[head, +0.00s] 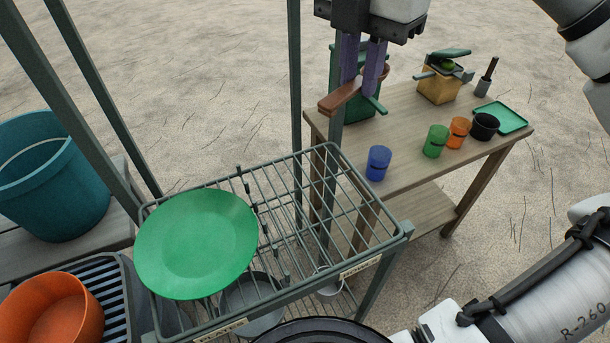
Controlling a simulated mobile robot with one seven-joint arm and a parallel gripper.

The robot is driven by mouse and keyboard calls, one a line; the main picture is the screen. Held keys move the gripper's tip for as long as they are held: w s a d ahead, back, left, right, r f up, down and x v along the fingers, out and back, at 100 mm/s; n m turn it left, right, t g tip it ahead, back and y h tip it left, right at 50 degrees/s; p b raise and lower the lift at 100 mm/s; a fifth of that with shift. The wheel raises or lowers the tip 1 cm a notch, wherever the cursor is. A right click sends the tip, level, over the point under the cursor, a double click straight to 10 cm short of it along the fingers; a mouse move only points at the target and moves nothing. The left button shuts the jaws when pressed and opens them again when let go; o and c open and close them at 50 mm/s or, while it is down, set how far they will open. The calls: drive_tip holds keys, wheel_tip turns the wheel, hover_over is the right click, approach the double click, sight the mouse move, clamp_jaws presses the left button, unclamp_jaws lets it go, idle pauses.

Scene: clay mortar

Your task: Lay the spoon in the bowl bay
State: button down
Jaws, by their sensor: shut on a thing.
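My gripper (361,88), with purple fingers, is at the top centre, shut on a brown spoon (335,102). One end of the spoon juts out to the left, and a brown part shows right of the fingers. The spoon is held in the air, apart from the rack below. The right bay (320,205) has an empty wire top and seems to be the bowl bay. A green plate (197,240) covers much of the left bay.
Rack posts rise near my gripper. A teal bucket (52,175) and orange bowl (52,310) are left.

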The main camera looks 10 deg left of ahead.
sight(341, 189)
drive_tip(key=shift+w+a, duration=0.15)
drive_tip(key=shift+w, duration=0.05)
drive_tip(key=shift+w+f, duration=0.1)
drive_tip(key=shift+f, duration=0.25)
wheel_tip(341, 189, down, 19)
drive_tip(key=b, duration=0.4)
drive_tip(key=shift+f+b, duration=0.15)
drive_tip(key=shift+b, duration=0.2)
drive_tip(key=shift+f, duration=0.2)
drive_tip(key=c, duration=1.3)
unclamp_jaws()
drive_tip(key=shift+r, duration=0.1)
wheel_tip(341, 189, up, 12)
drive_tip(key=shift+r+p, duration=0.15)
drive_tip(key=shift+p, duration=1.1)
